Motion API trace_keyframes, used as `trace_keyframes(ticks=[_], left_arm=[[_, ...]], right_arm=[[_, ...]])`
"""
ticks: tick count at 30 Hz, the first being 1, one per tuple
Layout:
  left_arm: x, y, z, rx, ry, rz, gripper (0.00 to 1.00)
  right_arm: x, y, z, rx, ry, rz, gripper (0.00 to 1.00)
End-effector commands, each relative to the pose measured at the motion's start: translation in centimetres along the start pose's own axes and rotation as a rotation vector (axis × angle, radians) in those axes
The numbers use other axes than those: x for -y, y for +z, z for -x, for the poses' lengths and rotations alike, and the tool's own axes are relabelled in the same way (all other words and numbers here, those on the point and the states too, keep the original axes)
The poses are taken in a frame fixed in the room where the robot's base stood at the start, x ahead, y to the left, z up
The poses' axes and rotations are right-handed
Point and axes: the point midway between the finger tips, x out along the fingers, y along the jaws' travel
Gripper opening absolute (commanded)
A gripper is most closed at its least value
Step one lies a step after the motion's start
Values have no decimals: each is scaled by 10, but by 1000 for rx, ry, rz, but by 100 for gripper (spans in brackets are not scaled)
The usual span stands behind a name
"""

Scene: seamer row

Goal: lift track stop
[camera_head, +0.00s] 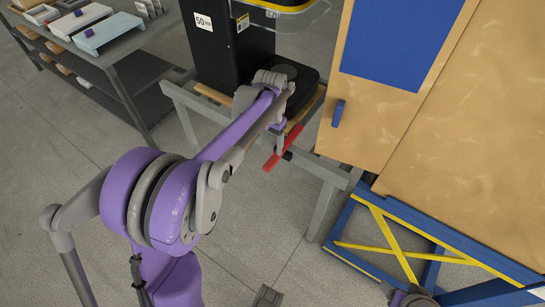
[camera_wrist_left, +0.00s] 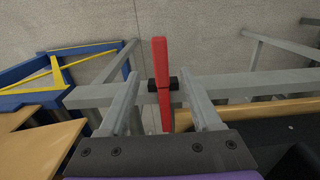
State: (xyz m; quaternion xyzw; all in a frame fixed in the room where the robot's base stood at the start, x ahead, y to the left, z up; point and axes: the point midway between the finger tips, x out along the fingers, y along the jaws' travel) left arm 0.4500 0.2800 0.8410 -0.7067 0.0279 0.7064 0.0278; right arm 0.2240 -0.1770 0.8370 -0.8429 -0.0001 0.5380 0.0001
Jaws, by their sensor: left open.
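The track stop, a red bar (camera_head: 285,148) with a black hub, sits at the front rail of the grey metal stand. In the left wrist view the red bar (camera_wrist_left: 161,65) stands upright in the picture, its black hub against the grey rail. My left gripper (camera_head: 280,138) is at the stop in the head view and hides part of it. In the left wrist view my left gripper (camera_wrist_left: 162,102) is open, with one finger on each side of the bar and gaps between. A small grey part at the bottom edge of the head view may be my right gripper; its jaws cannot be made out.
The grey stand (camera_head: 325,205) carries a black machine (camera_head: 220,55). A tan cabinet with a blue panel (camera_head: 400,40) and a blue-and-yellow frame (camera_head: 380,235) stand to the right. A shelf rack (camera_head: 125,85) stands at upper left. The floor in front is clear.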

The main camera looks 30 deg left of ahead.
Motion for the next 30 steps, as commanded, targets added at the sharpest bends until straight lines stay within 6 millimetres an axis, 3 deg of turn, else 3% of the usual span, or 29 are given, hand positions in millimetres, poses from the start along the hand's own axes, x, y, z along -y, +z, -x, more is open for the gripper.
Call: trace_keyframes(ticks=[6,12,24,25,30], left_arm=[[0,0,-45,-1,0,0,65],[0,0,-71,-1,-1,0,65],[0,0,-80,-1,-1,0,65],[0,0,-80,-1,-1,0,63],[0,0,-80,-1,-1,0,33]], right_arm=[[0,3,-6,2,0,0,70],[0,5,-8,3,0,0,70],[0,5,-9,3,0,0,70],[0,5,-9,3,0,0,70],[0,5,-9,3,0,0,70]])
